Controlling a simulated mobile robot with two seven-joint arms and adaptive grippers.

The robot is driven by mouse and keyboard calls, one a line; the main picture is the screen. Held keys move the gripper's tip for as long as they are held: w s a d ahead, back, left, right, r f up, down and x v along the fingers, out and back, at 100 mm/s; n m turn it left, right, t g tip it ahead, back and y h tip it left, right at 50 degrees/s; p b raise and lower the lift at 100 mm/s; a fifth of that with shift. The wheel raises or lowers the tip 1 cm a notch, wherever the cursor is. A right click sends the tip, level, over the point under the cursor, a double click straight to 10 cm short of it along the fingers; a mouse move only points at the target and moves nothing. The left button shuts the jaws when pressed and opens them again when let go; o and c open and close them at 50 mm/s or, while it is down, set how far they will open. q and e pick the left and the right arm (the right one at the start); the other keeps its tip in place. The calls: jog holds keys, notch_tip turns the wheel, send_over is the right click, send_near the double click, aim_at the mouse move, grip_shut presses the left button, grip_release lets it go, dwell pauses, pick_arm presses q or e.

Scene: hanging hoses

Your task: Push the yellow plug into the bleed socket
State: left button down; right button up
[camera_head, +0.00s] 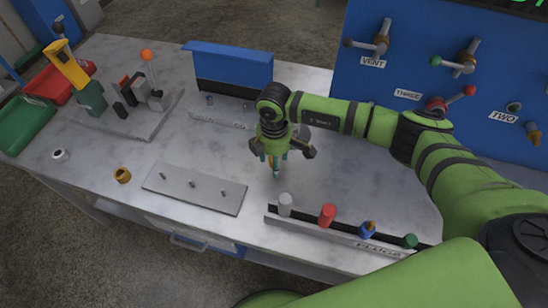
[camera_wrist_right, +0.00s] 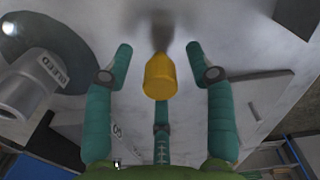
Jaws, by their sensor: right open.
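The yellow plug (camera_wrist_right: 159,77) shows in the right wrist view between the spread fingers of my right gripper (camera_wrist_right: 160,75), with gaps on both sides. In the head view my right gripper (camera_head: 279,165) points down at the middle of the table, and a bit of yellow shows among its fingers. The gripper is open. How the plug rests on the table is hard to tell. A grey cylindrical socket (camera_wrist_right: 25,88) stands left in the right wrist view, beside a label reading BLEED (camera_wrist_right: 52,68). In the head view my gripper and arm mostly hide that area. My left gripper is out of view.
A rack labelled PLUGS (camera_head: 378,247) with several coloured plugs stands at the front edge. A pegged plate (camera_head: 194,190) and brass ring (camera_head: 122,175) lie left. A blue box (camera_head: 229,66) and blue valve panel (camera_head: 400,75) stand behind. Red (camera_head: 56,84) and green (camera_head: 25,124) bins sit far left.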

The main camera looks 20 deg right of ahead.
jog(key=shift+f, duration=0.1)
jog(key=shift+c, duration=0.4)
jog(key=c, duration=1)
